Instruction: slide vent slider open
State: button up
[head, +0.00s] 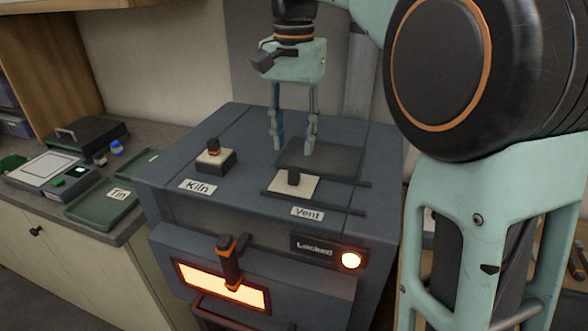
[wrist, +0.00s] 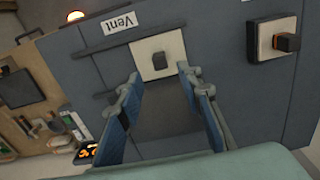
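The vent slider is a cream plate (head: 283,186) with a dark upright knob (head: 293,175), on top of the grey kiln box behind the "Vent" label (head: 307,214). It lies between two dark rails, with a dark flat panel (head: 335,161) beyond it. The wrist view shows the cream plate (wrist: 142,66) and its knob (wrist: 158,60) just beyond the fingertips. My gripper (head: 294,150) is open and empty, pointing down above the dark panel, behind the knob. In the wrist view the gripper (wrist: 160,77) has its fingers spread, with the knob roughly between their lines, not held.
A second knob on a cream plate (head: 215,155) stands to the left by the "Kiln" label (head: 198,187). The front has a "Locked" sign (head: 315,247), a lit round lamp (head: 351,261) and an upright handle (head: 230,262) before a glowing window. A green tray (head: 105,203) lies left.

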aim_at(294, 169)
notch_tip(294, 169, down, 8)
jog(key=shift+r, duration=0.25)
jog(key=shift+c, duration=0.5)
grip_shut()
